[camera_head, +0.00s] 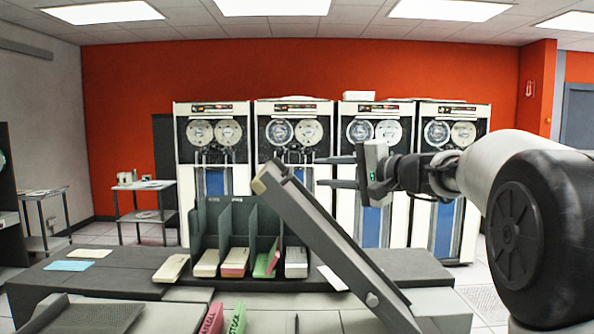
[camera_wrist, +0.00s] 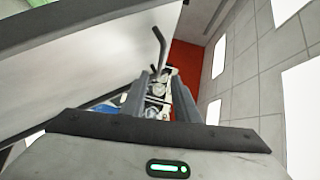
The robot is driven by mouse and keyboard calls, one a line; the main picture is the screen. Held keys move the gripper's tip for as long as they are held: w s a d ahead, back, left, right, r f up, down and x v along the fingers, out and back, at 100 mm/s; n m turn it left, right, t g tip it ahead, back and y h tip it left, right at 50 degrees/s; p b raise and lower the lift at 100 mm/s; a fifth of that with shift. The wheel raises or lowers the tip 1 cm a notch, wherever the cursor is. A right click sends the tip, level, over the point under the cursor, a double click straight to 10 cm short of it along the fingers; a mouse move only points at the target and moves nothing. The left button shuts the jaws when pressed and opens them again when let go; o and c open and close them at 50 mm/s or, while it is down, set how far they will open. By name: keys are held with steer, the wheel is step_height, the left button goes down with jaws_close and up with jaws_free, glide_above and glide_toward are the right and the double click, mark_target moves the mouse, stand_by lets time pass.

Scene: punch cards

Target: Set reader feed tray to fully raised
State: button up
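The feed tray looks to be the long grey slab (camera_head: 325,238) in the head view. It stands steeply tilted, its pale-tipped end up at the left and its lower end down at the right near a round pivot. My gripper (camera_head: 337,172) is at the right of the slab's upper part, with its fingers pointing left and apart, nothing between them. In the wrist view a large grey panel (camera_wrist: 75,75), probably the same slab, fills the left side beside my fingers (camera_wrist: 160,85). A thin bent rod (camera_wrist: 160,45) shows past the fingertips. I cannot tell any contact.
A dark divided rack (camera_head: 212,215) with several card decks stands on the dark counter (camera_head: 110,270). Pink (camera_head: 210,319) and green (camera_head: 238,319) decks lie in front. Tape cabinets (camera_head: 215,135) line the red wall. The air left of the slab's top is clear.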

steer(key=p, duration=0.2)
glide_above(297, 200)
steer(key=shift+s+f, duration=0.15)
steer(key=shift+f, duration=0.4)
steer(key=shift+c, duration=0.3)
jaws_close()
